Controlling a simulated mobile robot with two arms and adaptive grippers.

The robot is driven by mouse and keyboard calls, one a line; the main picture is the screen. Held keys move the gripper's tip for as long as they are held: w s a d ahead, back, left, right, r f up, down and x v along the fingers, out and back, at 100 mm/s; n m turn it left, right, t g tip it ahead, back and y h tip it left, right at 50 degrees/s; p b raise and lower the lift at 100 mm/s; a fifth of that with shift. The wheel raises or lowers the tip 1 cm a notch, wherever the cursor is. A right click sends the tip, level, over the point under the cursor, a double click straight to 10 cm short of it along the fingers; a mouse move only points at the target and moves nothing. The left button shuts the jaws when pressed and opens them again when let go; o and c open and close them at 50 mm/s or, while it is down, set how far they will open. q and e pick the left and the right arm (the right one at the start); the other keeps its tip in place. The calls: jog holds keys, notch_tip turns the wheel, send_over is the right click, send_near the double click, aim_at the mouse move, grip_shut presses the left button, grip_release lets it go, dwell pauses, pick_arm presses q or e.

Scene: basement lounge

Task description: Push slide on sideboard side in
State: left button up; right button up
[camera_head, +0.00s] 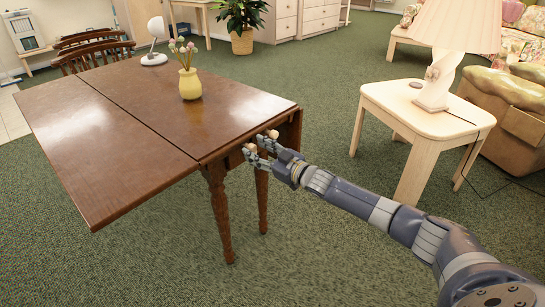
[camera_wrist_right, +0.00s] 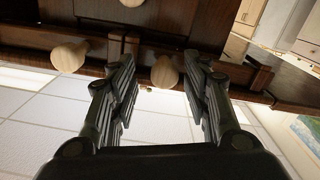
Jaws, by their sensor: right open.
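The dark brown wooden drop-leaf table (camera_head: 130,110) stands at left centre, with one leaf raised on its left side. I take it for the task's sideboard. My right gripper (camera_head: 261,150) is at its near right end, just under the top, with its fingers apart. Small round pale wooden knobs show by the fingers. In the right wrist view, one knob (camera_wrist_right: 165,72) appears between the open fingers (camera_wrist_right: 160,85), in front of dark wood; contact cannot be told. A second knob (camera_wrist_right: 69,56) is to its left. Which knob belongs to the slide is unclear. My left gripper is out of view.
A yellow vase (camera_head: 190,84) with flowers and a white lamp (camera_head: 154,45) stand on the table.

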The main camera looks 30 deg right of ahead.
jog(key=v, duration=1.1)
jog(key=shift+s+d+r, duration=0.1)
jog(key=shift+s, duration=0.05)
